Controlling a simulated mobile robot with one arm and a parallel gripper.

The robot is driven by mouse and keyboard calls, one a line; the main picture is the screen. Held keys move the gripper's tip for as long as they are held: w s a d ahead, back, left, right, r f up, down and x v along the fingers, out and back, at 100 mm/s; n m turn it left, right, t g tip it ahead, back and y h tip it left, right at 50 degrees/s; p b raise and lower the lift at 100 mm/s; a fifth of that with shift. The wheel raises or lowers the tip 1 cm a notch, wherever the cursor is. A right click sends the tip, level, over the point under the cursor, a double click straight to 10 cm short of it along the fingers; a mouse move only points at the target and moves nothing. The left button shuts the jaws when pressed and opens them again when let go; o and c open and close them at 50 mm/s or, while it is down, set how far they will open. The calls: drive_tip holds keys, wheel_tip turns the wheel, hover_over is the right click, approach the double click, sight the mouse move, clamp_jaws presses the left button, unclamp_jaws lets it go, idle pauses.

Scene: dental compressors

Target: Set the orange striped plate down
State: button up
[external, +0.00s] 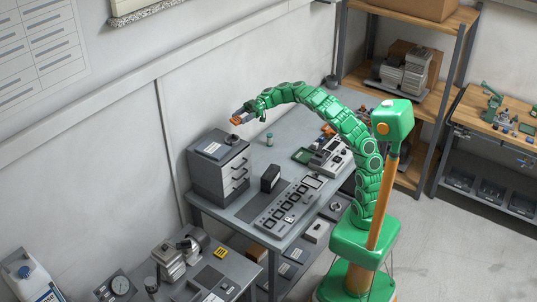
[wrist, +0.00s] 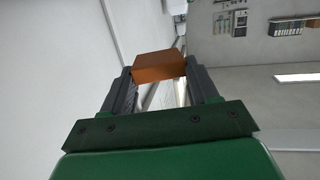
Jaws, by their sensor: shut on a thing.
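My gripper (wrist: 160,82) is shut on an orange-brown block-like thing in the wrist view, which I take to be the orange striped plate (wrist: 158,66). No stripes can be made out on it. The plate sits between the two dark fingers at their tips. In the external view my gripper (external: 243,114) is stretched out to the left, and the orange plate (external: 237,121) shows small at its end. It is held in the air, above and behind the grey drawer cabinet, near the wall.
The grey drawer cabinet (external: 206,184) stands on the grey workbench (external: 240,207), with a flat item on top. A small jar (external: 269,140), a black box (external: 270,178) and a panel of dark squares (external: 283,207) are on the bench. Bare bench shows around the jar.

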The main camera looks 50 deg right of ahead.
sight(237, 118)
drive_tip(key=shift+s+r, duration=0.15)
drive_tip(key=shift+s, duration=0.15)
drive_tip(key=shift+w+a+m+t, duration=0.15)
drive_tip(key=shift+w+m+t, duration=0.3)
drive_tip(key=shift+t, duration=0.15)
drive_tip(key=w+f+m+t+h, duration=0.1)
drive_tip(key=t, duration=0.1)
drive_tip(key=w+f+m+t+h, duration=0.1)
drive_tip(key=w+m+t, duration=0.1)
drive_tip(key=shift+w+d+f, duration=0.1)
drive_tip(key=shift+d+f, duration=0.25)
drive_tip(key=shift+d, duration=0.05)
drive_tip(key=s+d+f+m+t+h, duration=0.1)
drive_tip(key=d+f+m+t+h, duration=0.6)
drive_tip(key=d+f+m+h, duration=0.6)
drive_tip(key=shift+f+m+h, duration=1.15)
drive_tip(key=shift+h, duration=1.75)
drive_tip(key=shift+s, duration=0.1)
drive_tip(key=shift+a, duration=0.1)
